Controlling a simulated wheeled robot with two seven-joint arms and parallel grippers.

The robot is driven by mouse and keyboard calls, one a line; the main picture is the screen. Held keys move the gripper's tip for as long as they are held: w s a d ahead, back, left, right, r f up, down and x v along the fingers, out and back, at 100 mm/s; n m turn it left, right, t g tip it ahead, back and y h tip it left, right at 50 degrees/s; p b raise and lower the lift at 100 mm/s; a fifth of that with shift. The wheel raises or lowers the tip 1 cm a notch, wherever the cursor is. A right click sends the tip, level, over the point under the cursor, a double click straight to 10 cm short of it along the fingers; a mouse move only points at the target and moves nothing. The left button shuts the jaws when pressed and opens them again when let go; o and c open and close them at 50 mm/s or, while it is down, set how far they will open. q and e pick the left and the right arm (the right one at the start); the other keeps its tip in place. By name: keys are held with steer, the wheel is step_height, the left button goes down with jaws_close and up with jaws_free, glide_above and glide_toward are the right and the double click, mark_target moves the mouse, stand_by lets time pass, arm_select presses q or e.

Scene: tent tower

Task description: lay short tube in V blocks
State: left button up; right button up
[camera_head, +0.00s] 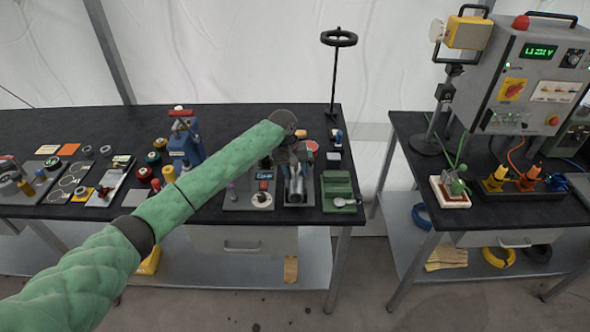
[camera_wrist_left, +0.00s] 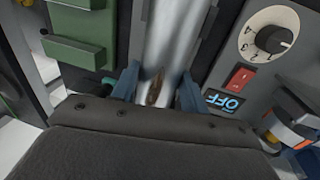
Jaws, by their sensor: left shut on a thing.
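The short tube (camera_wrist_left: 172,45) is a shiny metal cylinder with a brown mark, running away between the blue fingers of my left gripper (camera_wrist_left: 158,88) in the left wrist view. In the head view the tube (camera_head: 296,186) shows below my left gripper (camera_head: 293,166), over a dark grey fixture (camera_head: 299,200) near the table's front edge. The gripper is shut on the tube. The V blocks cannot be made out clearly; the tube and gripper cover most of the fixture, and I cannot tell whether the tube touches it. My right gripper is not in view.
A green block (camera_head: 338,187) stands close on the right. A grey panel with a dial (camera_head: 262,198) stands close on the left; its dial (camera_wrist_left: 266,38) and red switch show in the wrist view. A blue-and-red device (camera_head: 184,140) and a ring stand (camera_head: 334,85) stand farther back.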

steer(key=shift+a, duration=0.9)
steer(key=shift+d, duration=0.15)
